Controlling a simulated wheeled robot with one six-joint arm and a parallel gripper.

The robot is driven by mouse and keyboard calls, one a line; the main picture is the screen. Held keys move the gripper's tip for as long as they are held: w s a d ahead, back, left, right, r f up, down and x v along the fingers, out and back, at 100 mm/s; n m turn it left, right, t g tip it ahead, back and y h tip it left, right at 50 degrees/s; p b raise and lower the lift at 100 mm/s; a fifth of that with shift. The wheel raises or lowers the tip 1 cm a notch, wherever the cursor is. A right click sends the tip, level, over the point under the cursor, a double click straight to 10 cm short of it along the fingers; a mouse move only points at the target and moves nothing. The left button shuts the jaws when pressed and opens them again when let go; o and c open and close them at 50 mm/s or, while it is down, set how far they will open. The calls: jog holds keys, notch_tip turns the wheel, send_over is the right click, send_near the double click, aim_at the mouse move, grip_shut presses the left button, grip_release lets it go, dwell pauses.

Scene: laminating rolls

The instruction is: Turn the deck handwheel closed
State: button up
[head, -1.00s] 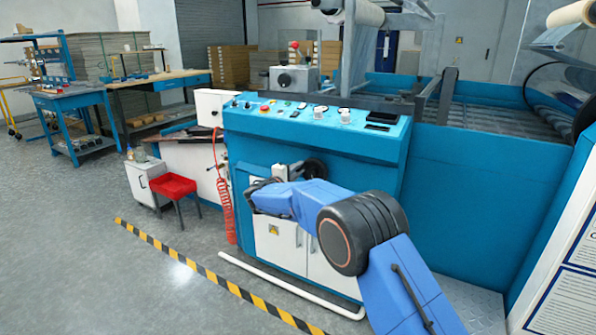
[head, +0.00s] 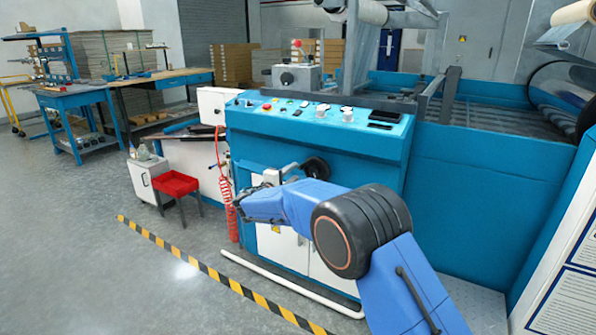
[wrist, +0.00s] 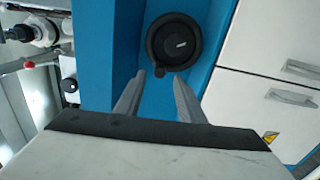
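The deck handwheel is a black round wheel (head: 316,168) on the blue front of the machine, below the control panel. In the wrist view the handwheel (wrist: 174,40) faces me near the top centre, with a small dark knob (wrist: 160,72) at its lower left rim. My gripper (wrist: 158,77) is open. Its two grey fingers point at the wheel, and the knob shows in the gap near their tips. I cannot tell how deep the tips reach or whether they touch.
White cabinet doors (wrist: 270,95) with grey handles lie right of the wheel in the wrist view. A red coiled hose (head: 228,200) hangs left of my wrist. A white floor rail (head: 290,285) runs before the machine. A red stool (head: 174,186) stands further left.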

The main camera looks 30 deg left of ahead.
jog(key=s, duration=1.1)
jog(key=shift+a, duration=0.4)
